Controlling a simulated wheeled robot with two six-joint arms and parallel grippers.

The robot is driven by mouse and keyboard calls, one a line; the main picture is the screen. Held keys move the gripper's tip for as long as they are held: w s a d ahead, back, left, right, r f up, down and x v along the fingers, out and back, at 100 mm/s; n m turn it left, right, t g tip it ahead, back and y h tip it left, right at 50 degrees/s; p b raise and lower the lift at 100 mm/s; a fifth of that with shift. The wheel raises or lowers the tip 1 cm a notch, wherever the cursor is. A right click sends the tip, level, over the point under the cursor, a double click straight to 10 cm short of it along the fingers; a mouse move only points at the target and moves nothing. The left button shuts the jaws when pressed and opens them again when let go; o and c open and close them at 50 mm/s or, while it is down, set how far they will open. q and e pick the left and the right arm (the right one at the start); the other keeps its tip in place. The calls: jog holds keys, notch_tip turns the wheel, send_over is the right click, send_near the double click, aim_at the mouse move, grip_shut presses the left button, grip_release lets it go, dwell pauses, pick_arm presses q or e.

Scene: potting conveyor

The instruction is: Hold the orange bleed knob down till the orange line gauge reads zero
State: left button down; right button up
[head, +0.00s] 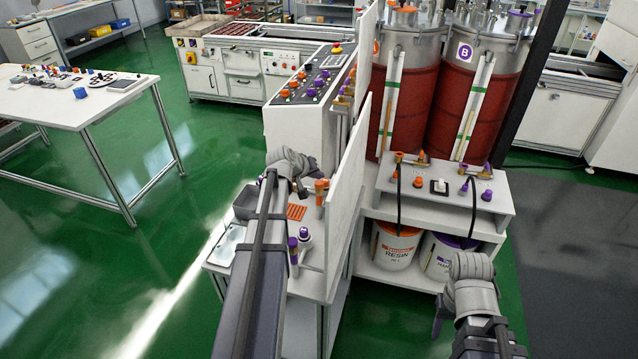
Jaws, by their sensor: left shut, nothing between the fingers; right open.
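Several orange knobs are in view, and I cannot tell which one is the bleed knob. One orange knob (418,182) stands on the white bench below the tanks. Orange fittings (320,187) stand on the small white table beside the upright white panel. No gauge face or reading can be made out. My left gripper (302,192) is shut and empty over the small table, close to the orange fittings; its fingertips are small and partly hidden by my arm. My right gripper (441,314) is open and empty, low in front of the buckets and well below the bench top.
The upright white panel (346,205) stands between my two arms. Purple fittings (304,237) share the small table. Two red tanks (412,105) stand behind the bench (455,207); resin buckets (396,246) sit on its lower shelf. A control console (312,85) stands behind.

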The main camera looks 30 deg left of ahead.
aim_at(317, 185)
pick_arm(q)
jog(key=shift+f+b, duration=0.4)
jog(key=shift+b, duration=0.05)
jog(key=shift+f+b, duration=0.55)
dwell(0.7)
dwell(2.2)
jog(key=shift+r+p, duration=0.95)
jog(key=shift+p, duration=0.05)
notch_tip(317, 185, up, 5)
jog(key=p, duration=0.5)
jog(key=shift+r, duration=0.1)
